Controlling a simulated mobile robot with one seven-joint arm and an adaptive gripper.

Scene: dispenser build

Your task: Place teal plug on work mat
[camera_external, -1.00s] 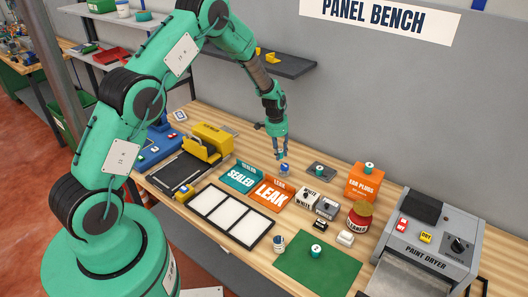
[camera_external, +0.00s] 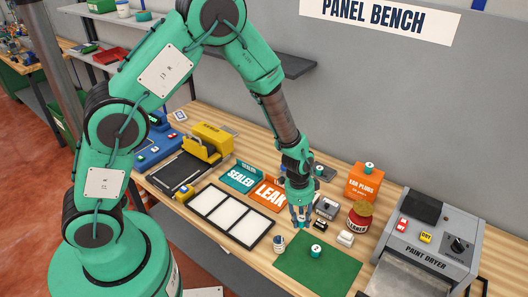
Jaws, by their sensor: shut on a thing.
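My gripper (camera_external: 300,220) points down just above the upper left edge of the green work mat (camera_external: 336,274). It is shut on a small plug, taken as the teal plug (camera_external: 301,225), which is mostly hidden between the fingers, so its colour is hard to tell. A white piece with a teal top (camera_external: 316,251) sits on the upper middle of the mat. The right and lower parts of the mat are bare.
The orange ear plugs box (camera_external: 365,183) and paint dryer (camera_external: 430,235) are to the right. A white three-panel tray (camera_external: 229,215) lies left.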

